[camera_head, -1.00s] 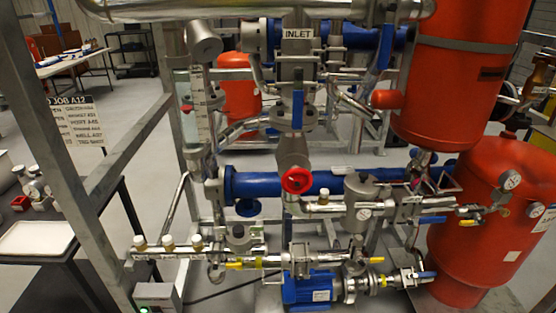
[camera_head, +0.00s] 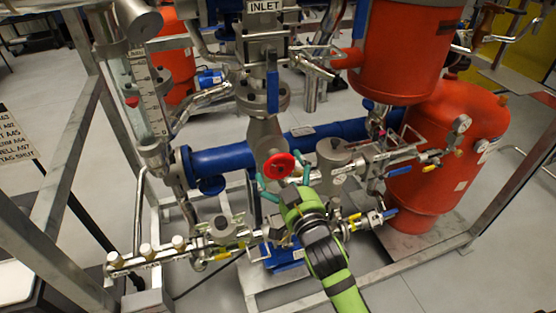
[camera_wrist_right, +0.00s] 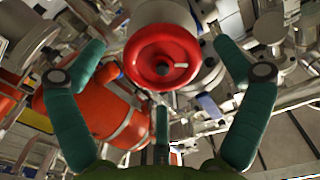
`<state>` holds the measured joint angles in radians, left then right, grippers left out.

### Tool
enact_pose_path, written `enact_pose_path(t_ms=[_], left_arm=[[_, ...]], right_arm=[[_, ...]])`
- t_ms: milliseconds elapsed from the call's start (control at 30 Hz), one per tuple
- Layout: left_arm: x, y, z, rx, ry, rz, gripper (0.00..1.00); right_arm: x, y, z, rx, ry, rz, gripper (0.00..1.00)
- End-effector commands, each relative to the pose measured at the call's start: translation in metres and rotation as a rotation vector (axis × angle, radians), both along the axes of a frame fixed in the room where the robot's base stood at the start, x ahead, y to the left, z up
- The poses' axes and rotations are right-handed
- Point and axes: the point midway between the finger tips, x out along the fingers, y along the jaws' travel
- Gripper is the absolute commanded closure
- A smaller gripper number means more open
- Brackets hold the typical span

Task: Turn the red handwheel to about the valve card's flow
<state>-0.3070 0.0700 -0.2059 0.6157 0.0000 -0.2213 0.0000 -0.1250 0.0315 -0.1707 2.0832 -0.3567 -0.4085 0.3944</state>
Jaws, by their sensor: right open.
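The red handwheel (camera_head: 279,166) sits on the front of a grey valve body (camera_head: 263,135) below the INLET sign, in the middle of the head view. In the right wrist view the handwheel (camera_wrist_right: 162,57) faces the camera, with a dark hub and a small pale handle or mark on its face. My right gripper (camera_head: 283,180) is open just below and in front of the wheel. Its teal fingers (camera_wrist_right: 160,50) spread on both sides of the wheel, with gaps, and hold nothing. I cannot make out a valve card with readable flow. My left gripper is not in view.
A clear sight tube with a scale (camera_head: 146,92) stands left of the valve. A blue lever (camera_head: 273,92) is above the wheel. A blue pipe (camera_head: 225,160) runs behind it. Red tanks (camera_head: 440,150) stand at right. Frame posts and a job board (camera_head: 12,140) are at left.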

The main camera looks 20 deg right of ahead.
Motion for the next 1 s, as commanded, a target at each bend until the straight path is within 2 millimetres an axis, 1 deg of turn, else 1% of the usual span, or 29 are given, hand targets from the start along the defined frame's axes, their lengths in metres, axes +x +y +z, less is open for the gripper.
enact_pose_path(t_ms=[33,200,333,567,600,667,700,900,1000], left_arm=[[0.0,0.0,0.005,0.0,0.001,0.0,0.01],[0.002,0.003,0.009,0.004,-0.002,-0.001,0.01],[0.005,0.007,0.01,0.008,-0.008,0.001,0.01],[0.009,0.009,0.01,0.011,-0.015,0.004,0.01],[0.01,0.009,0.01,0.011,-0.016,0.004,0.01],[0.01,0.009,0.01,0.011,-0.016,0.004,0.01],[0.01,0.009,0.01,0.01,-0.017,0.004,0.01],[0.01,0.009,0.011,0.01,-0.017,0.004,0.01],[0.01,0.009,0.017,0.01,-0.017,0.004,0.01]], right_arm=[[0.008,0.0,0.004,0.0,-0.002,0.0,0.01],[0.025,0.001,0.001,0.001,0.0,0.0,0.01],[0.029,0.001,0.0,0.0,0.0,0.0,0.01],[0.03,0.001,0.0,0.0,0.0,0.001,0.01],[0.029,0.001,0.0,0.0,0.0,0.001,0.17],[0.029,0.001,0.0,0.0,0.0,0.001,0.41],[0.029,0.001,0.0,0.0,0.0,0.001,0.57],[0.029,0.002,0.0,-0.008,0.002,0.001,0.57],[0.029,0.001,0.001,-0.071,0.003,0.0,0.57]])
